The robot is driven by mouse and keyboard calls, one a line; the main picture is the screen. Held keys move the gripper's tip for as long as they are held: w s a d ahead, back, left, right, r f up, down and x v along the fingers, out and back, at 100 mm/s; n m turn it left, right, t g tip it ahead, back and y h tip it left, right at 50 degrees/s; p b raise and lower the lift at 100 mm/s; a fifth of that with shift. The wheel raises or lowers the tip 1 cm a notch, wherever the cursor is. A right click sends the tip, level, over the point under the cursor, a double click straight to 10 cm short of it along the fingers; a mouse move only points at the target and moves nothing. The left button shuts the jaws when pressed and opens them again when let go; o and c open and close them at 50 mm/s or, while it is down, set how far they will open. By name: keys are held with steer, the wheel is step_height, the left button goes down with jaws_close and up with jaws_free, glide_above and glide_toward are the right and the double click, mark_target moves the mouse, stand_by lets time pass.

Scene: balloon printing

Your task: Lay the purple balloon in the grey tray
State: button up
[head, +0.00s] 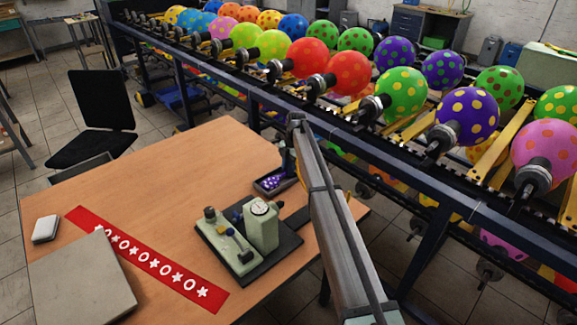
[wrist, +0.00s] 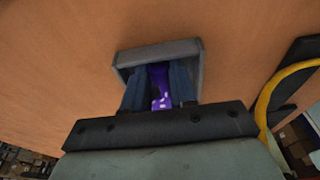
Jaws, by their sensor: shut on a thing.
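The purple balloon (head: 272,183) with pale spots looks small and limp. It is at the small grey tray (head: 258,189) near the table's far right edge. In the wrist view, the balloon (wrist: 160,88) shows between the two blue-grey fingers of my gripper (wrist: 160,87), which is shut on it. The fingers reach into the outline of the tray (wrist: 157,51). I cannot tell whether the balloon touches the tray floor. In the head view, my gripper (head: 284,172) is at the tray and partly hidden by my arm.
A green device with a gauge (head: 262,226) stands on a dark base close in front of the tray. A rack of inflated balloons (head: 350,73) runs behind the table. The middle of the table is clear.

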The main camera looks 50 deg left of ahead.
steer(key=o, duration=1)
steer(key=w+r, duration=0.1)
steer(key=r, duration=0.8)
steer(key=w+r, duration=0.1)
steer(key=r, duration=0.3)
steer(key=shift+w+r, duration=0.25)
steer(key=shift+w, duration=0.1)
steer(key=shift+d, duration=0.1)
